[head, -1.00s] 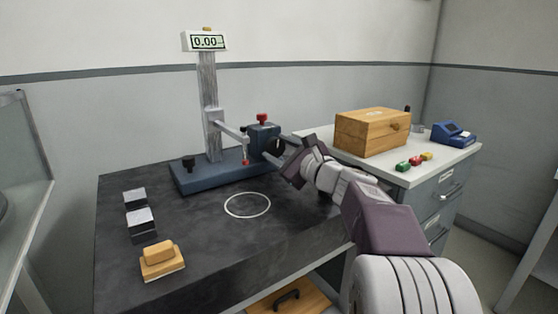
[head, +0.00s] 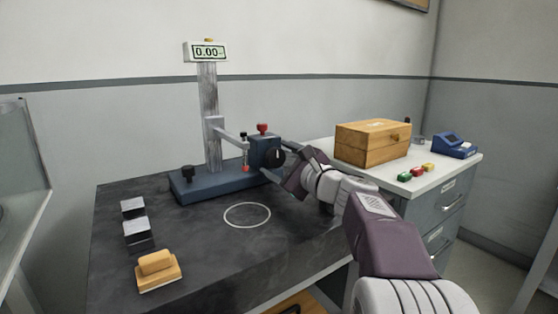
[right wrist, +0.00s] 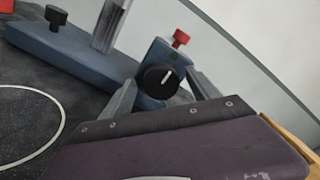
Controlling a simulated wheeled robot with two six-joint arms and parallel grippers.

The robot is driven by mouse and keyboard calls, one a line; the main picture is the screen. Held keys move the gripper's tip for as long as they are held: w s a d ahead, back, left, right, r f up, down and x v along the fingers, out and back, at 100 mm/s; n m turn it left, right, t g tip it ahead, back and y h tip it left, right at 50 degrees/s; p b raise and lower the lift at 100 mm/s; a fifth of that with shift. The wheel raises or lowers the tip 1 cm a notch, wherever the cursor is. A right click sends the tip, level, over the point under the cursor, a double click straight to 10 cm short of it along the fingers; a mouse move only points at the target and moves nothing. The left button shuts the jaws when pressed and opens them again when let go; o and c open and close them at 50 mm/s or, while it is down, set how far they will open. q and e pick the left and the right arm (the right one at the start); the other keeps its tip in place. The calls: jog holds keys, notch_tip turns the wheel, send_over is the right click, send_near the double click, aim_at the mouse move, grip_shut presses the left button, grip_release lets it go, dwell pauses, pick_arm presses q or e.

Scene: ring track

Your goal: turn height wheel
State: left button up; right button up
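The height wheel is a black round knob with a white mark (right wrist: 160,82) on the side of a blue block (head: 262,150) of the height gauge. In the head view the wheel (head: 280,157) is partly covered by my right gripper (head: 282,163). In the right wrist view my right gripper (right wrist: 160,92) is open, with one grey finger on each side of the wheel and a gap on both sides. The gauge has a blue base (head: 205,190), a grey column (head: 208,110) and a display (head: 206,52) reading 0.00. My left gripper is out of view.
A red knob (head: 262,128) tops the blue block. Metal blocks (head: 136,228) and a wooden piece (head: 158,272) lie at the dark table's left. A white circle (head: 247,215) marks clear tabletop. A wooden box (head: 372,142) stands on the cabinet at right.

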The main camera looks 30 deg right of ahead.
jog(key=shift+r, duration=0.1)
jog(key=shift+r+p, duration=0.4)
jog(key=s+d+r+p, duration=0.5)
jog(key=s+r+p, duration=0.2)
jog(key=s+r, duration=0.3)
jog(key=shift+s+d, duration=0.15)
jog(key=shift+s, duration=0.05)
